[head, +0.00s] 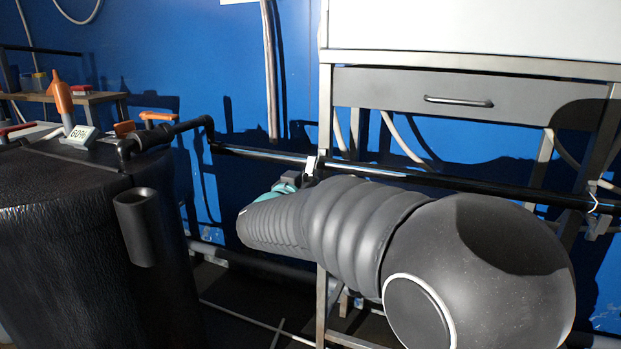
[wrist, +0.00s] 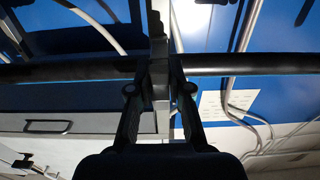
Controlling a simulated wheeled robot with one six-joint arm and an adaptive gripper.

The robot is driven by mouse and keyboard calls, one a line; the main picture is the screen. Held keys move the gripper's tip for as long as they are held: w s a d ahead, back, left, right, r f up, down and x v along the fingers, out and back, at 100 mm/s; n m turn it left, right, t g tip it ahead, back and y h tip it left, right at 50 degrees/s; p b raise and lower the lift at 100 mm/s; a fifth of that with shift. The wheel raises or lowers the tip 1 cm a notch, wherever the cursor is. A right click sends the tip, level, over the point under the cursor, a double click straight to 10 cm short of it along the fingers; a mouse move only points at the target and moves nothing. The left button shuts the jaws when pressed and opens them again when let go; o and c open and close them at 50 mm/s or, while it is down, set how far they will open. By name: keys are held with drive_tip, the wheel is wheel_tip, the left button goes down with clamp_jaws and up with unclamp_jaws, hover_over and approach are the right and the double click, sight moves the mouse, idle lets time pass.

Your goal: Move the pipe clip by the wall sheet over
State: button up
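A small pale pipe clip (head: 311,165) sits on the black wall pipe (head: 385,174) beside the bench's left leg in the head view. My gripper is mostly hidden there behind my grey arm, near this clip. In the wrist view my gripper (wrist: 161,66) has its two dark fingers on either side of a grey upright piece (wrist: 158,78) at the pipe. I cannot tell clip from bench leg in that piece, or whether the fingers press on it. The wall sheet (wrist: 226,112) is right of the fingers in the wrist view; its lower edge shows in the head view (head: 237,2).
A grey bench with a drawer (head: 458,101) stands against the blue wall. A vertical conduit (head: 271,75) runs down left of it. Another clip (head: 593,204) is on the pipe at far right.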

drive_tip(key=shift+f+b, duration=0.2)
drive_tip(key=shift+b, duration=0.15)
clamp_jaws()
drive_tip(key=shift+f+t+b, duration=0.35)
drive_tip(key=shift+t+b, duration=0.05)
drive_tip(key=shift+b, duration=0.65)
drive_tip(key=f+t+h+b, duration=0.1)
drive_tip(key=b, duration=0.3)
drive_tip(key=shift+t+b, duration=0.35)
drive_tip(key=shift+t, duration=0.05)
drive_tip(key=t+b, duration=0.1)
drive_tip(key=b, duration=0.2)
drive_tip(key=shift+w+f+t+h+b, duration=0.1)
drive_tip(key=shift+t+h+b, duration=0.2)
drive_tip(key=shift+b, duration=0.1)
drive_tip(key=shift+t+b, duration=0.8)
drive_tip(key=shift+b, duration=0.25)
drive_tip(key=shift+h, duration=0.3)
drive_tip(key=shift+r, duration=0.2)
drive_tip(key=o, duration=0.8)
unclamp_jaws()
